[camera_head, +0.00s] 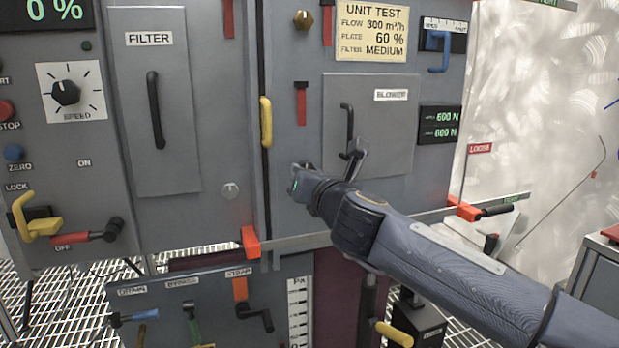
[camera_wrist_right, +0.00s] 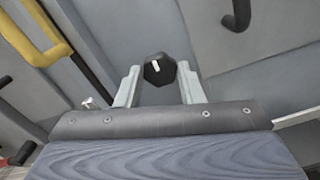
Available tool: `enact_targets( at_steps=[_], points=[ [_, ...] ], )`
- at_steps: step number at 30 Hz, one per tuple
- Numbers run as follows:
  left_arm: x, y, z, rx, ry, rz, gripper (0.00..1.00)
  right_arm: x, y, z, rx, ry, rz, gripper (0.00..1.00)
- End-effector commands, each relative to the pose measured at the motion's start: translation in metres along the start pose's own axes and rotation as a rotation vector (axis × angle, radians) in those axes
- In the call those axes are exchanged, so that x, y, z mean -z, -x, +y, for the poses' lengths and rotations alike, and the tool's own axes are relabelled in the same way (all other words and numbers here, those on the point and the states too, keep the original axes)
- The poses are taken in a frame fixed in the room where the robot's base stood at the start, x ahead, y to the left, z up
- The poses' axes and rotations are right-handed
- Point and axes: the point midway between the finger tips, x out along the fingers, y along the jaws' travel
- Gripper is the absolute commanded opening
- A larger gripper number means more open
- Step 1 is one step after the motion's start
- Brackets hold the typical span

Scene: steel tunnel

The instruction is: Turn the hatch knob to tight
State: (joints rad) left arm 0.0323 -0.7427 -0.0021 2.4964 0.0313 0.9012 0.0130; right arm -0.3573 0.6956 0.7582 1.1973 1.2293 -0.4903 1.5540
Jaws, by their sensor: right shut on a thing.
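The black hatch knob (camera_wrist_right: 159,69) shows in the right wrist view against the grey panel, with a short white mark on its face. My right gripper (camera_wrist_right: 160,84) has one finger on each side of the knob and is shut on it. In the head view my right gripper (camera_head: 327,170) is at the panel's lower part, just below the black blower handle (camera_head: 347,130). There the gripper and wrist hide the knob. My left gripper is not in view.
A yellow handle (camera_head: 266,122) stands left of the gripper, and it also shows in the right wrist view (camera_wrist_right: 34,42). An orange-ended rail (camera_head: 290,243) runs below. A red label reading LOOSE (camera_head: 480,148) is at the right. The filter door (camera_head: 150,100) is farther left.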

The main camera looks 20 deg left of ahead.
Motion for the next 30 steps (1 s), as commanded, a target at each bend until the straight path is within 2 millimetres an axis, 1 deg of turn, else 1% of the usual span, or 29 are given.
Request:
enact_targets(
  at_steps=[1, 11, 12, 16, 17, 26, 29, 30],
  points=[
    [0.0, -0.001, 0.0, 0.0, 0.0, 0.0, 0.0, 0.003, -0.001, -0.001, 0.001, -0.003, 0.005, 0.12],
    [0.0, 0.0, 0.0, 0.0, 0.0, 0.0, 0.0, 0.003, -0.001, 0.0, 0.001, -0.005, 0.005, 0.12],
    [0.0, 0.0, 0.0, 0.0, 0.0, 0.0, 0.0, 0.003, -0.001, 0.0, 0.001, -0.005, 0.005, 0.37],
    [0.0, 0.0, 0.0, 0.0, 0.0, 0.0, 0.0, 0.002, 0.0, 0.0, 0.001, -0.004, 0.004, 0.54],
    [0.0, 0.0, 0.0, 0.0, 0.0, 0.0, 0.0, 0.002, 0.0, 0.0, 0.001, -0.004, 0.004, 0.56],
    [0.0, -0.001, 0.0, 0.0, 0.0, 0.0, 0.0, 0.001, 0.002, 0.0, 0.0, -0.003, 0.001, 0.56],
    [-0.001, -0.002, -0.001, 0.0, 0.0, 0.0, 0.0, 0.0, 0.012, -0.001, 0.001, -0.002, 0.0, 0.56],
    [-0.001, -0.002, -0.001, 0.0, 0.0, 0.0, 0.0, 0.0, 0.019, -0.001, 0.001, -0.001, 0.0, 0.56]
  ],
)
